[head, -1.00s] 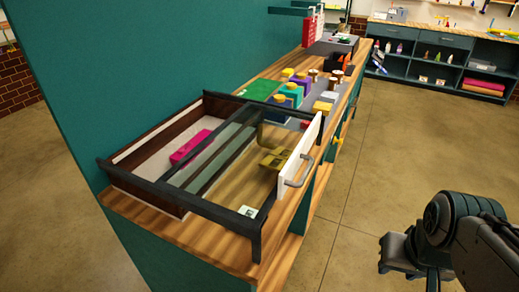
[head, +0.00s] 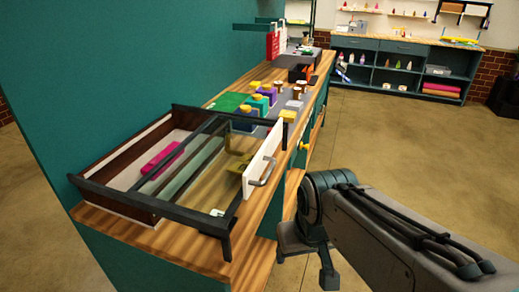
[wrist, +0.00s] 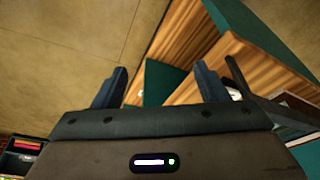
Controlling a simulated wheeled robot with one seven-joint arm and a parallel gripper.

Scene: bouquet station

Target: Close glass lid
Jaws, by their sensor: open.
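A dark-framed display case (head: 90,187) sits on the wooden counter at the left in the head view. Glass panes (head: 185,170) show across its top. A white panel (head: 262,158) with a grey handle (head: 266,178) stands at its right side. How far the glass lid is open I cannot tell. My gripper (head: 308,262) is low in front of the counter, to the right of the case and apart from it. In the wrist view my gripper (wrist: 160,87) has its two fingers spread with nothing held; the counter's wooden edge shows behind them.
A pink item (head: 162,158) and a gold item (head: 240,165) lie inside the case. Several colourful bottles and a green mat (head: 228,102) are farther along the counter (head: 180,232). A teal wall (head: 120,70) stands behind. The floor (head: 420,150) at right is clear.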

